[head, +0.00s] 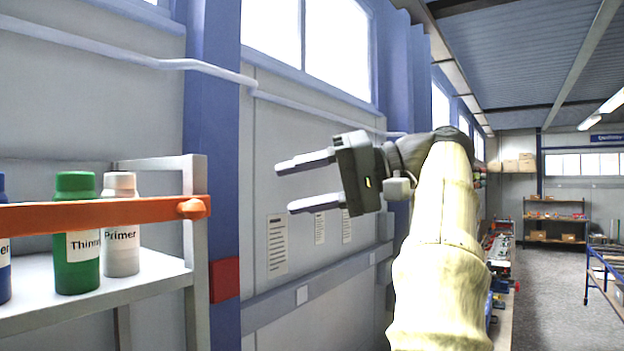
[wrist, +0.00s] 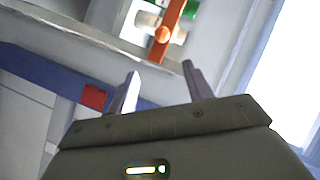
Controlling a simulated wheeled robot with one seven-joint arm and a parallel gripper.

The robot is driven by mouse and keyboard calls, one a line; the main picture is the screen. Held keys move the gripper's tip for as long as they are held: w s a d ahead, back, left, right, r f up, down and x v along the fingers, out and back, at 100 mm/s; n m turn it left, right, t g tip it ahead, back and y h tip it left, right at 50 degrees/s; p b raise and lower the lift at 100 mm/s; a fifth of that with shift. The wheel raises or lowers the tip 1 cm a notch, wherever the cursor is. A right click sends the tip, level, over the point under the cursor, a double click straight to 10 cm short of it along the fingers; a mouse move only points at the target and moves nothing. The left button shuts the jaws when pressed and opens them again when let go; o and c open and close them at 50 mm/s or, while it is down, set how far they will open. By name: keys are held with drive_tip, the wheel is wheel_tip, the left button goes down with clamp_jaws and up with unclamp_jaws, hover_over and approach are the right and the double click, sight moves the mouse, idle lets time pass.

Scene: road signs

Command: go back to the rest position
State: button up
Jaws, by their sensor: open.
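My gripper (head: 305,183) is raised in the middle of the head view, its two fingers pointing left. The fingers are apart with nothing between them. In the wrist view my gripper (wrist: 160,82) also shows open and empty, with the blue pillar and wall panels behind it. My arm, in a pale cover, reaches up from the bottom of the head view. The gripper is to the right of the shelf (head: 150,285) and apart from it.
On the shelf at left stand a green Thinner bottle (head: 77,245), a grey Primer bottle (head: 121,235) and a partly cut-off blue bottle (head: 4,270). An orange bar (head: 100,213) crosses in front. A cluttered bench (head: 500,260) runs behind my arm; floor (head: 560,290) at right is clear.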

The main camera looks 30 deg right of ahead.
drive_tip(key=shift+s+d+r, duration=0.2)
drive_tip(key=shift+s+d, duration=0.25)
drive_tip(key=shift+d, duration=0.05)
drive_tip(key=w+d+f+m+t+h+b, duration=0.1)
drive_tip(key=w+f+m+b, duration=0.15)
drive_tip(key=w+f, duration=0.4)
drive_tip(key=w+f+m+h+b, duration=0.15)
drive_tip(key=w+f+m, duration=0.25)
drive_tip(key=f, duration=0.6)
drive_tip(key=w+a+f+m+g+h+b, duration=0.1)
drive_tip(key=w+a+f+h, duration=0.1)
drive_tip(key=f, duration=0.8)
drive_tip(key=w+a+f+m+g+h+b, duration=0.1)
drive_tip(key=f+g+h+b, duration=0.1)
drive_tip(key=f, duration=0.7)
drive_tip(key=s+a+f+n+g+h+b, duration=0.1)
drive_tip(key=s+a+f+n+h+b, duration=0.1)
drive_tip(key=f, duration=1)
drive_tip(key=s+a+f+n+g+h+b, duration=0.1)
drive_tip(key=s+a+f+n, duration=0.3)
drive_tip(key=f, duration=0.8)
drive_tip(key=s+a+f+n+g+h+b, duration=0.2)
drive_tip(key=s+a+f, duration=0.4)
drive_tip(key=s+f, duration=0.4)
wheel_tip(320, 180, down, 3)
drive_tip(key=shift+r+n+g+h+b, duration=0.1)
drive_tip(key=shift+n+g+h+b, duration=0.25)
drive_tip(key=shift+n+g+b, duration=0.4)
